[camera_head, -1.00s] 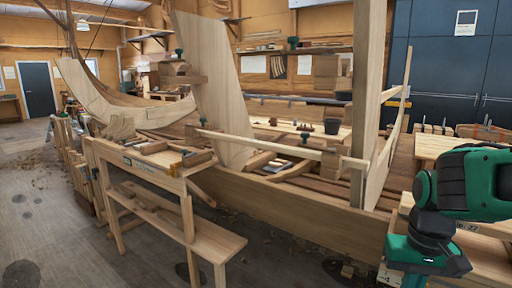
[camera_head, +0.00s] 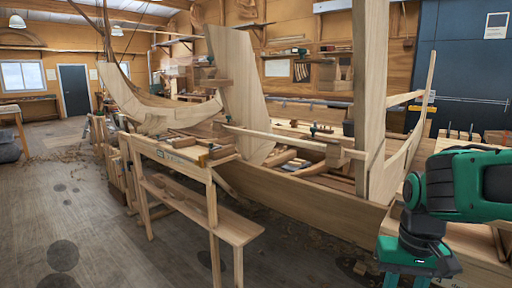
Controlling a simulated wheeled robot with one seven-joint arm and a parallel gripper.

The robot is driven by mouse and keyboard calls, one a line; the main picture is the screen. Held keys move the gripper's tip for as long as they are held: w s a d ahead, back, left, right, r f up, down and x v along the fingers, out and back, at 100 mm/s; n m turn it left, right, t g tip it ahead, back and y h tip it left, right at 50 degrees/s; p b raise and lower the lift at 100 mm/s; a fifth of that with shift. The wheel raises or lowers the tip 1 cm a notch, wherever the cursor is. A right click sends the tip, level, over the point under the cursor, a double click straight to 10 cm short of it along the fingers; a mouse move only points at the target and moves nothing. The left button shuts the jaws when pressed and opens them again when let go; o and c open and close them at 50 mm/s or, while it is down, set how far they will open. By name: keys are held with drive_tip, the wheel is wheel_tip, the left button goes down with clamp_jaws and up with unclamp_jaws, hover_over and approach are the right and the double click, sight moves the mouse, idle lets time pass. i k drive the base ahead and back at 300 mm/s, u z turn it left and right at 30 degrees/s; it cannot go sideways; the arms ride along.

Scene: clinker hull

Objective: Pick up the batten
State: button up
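A long, thin, pale wooden strip (camera_head: 285,137), which may be the batten, lies nearly level across the open hull (camera_head: 290,203). It runs from the broad upright plank (camera_head: 238,90) to near the tall post (camera_head: 369,90) at the right. I cannot tell for sure that it is the batten. Part of my green and black arm shows at the lower right, apart from the strip. My gripper is not in view, so its opening and anything in it are hidden.
A narrow wooden trestle bench (camera_head: 178,155) with tools and blocks on top stands before the hull. A lower plank shelf (camera_head: 200,215) juts out from it. Floor (camera_head: 75,215) at the left is mostly open, with wood shavings. Dark blue cabinets (camera_head: 465,70) stand behind at the right.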

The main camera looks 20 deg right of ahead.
sight(352, 154)
drive_tip(key=u, duration=0.45)
drive_tip(key=k, duration=0.95)
drive_tip(key=u, duration=0.35)
drive_tip(key=i, duration=0.7)
drive_tip(key=z, duration=0.4)
drive_tip(key=i, duration=1.75)
drive_tip(key=z, duration=0.1)
